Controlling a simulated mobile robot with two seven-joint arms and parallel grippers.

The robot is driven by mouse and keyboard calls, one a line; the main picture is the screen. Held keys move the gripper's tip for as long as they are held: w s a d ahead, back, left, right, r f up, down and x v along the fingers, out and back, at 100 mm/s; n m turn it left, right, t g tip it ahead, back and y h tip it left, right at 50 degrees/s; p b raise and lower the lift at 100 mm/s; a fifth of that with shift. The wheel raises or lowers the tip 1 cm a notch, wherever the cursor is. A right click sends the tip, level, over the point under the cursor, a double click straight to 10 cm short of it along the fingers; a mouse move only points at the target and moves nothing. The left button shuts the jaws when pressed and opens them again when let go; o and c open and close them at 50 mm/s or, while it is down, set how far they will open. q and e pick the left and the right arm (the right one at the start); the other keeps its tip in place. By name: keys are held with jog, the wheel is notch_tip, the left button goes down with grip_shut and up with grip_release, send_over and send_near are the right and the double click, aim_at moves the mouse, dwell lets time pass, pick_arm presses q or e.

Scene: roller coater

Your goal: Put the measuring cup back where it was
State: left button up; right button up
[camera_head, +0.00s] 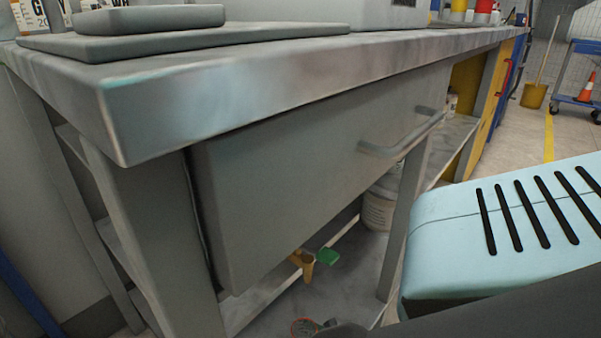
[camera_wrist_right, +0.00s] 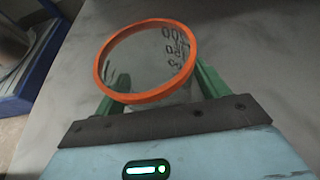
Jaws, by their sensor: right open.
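The measuring cup (camera_wrist_right: 148,60) is clear, with an orange rim and dark printed marks, in the right wrist view. It appears over a grey surface; its base is hidden. My right gripper (camera_wrist_right: 155,90) is open, with its green fingers on either side of the cup; the cup's rim hides part of them. I cannot tell whether the fingers touch it. In the head view an orange rim (camera_head: 303,326), likely the cup's, shows at the bottom edge over the lower shelf (camera_head: 350,270). My left gripper is not in view.
A metal workbench (camera_head: 230,75) with a shut drawer (camera_head: 300,165) overhangs the shelf. A bench leg (camera_head: 403,225) stands at its front. A white bucket (camera_head: 378,210) and small orange-brown (camera_head: 302,262) and green (camera_head: 327,257) items sit on the shelf.

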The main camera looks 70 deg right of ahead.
jog(key=shift+r, duration=0.1)
jog(key=shift+s+r, duration=0.15)
jog(key=shift+s, duration=0.1)
jog(key=p+v, duration=0.4)
jog(key=v, duration=0.7)
jog(key=shift+s+r+p, duration=0.15)
jog(key=shift+s+p, duration=0.1)
jog(key=shift+p, duration=0.05)
